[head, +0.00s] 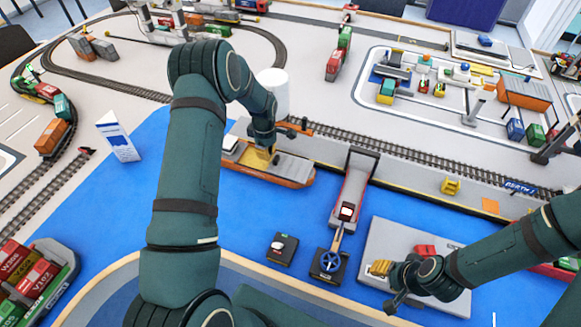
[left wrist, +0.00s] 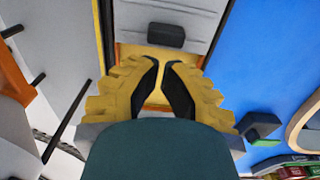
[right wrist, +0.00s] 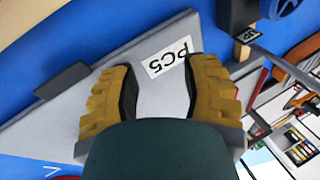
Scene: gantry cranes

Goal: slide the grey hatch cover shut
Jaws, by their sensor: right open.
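The grey hatch cover (head: 292,168) lies on the orange-sided ship beside the quay in the head view. In the left wrist view, the grey ribbed cover (left wrist: 190,12) shows with a dark block-like handle (left wrist: 165,36) on it.
The grey platform (head: 376,238) carries a PC5 label (right wrist: 171,58) and a red piece. A blue handwheel (head: 331,261) stands on a dark base at the end of a red-and-grey gantry (head: 354,185). A white cylinder (head: 273,88) stands behind the ship. Blue water surface lies open at left.

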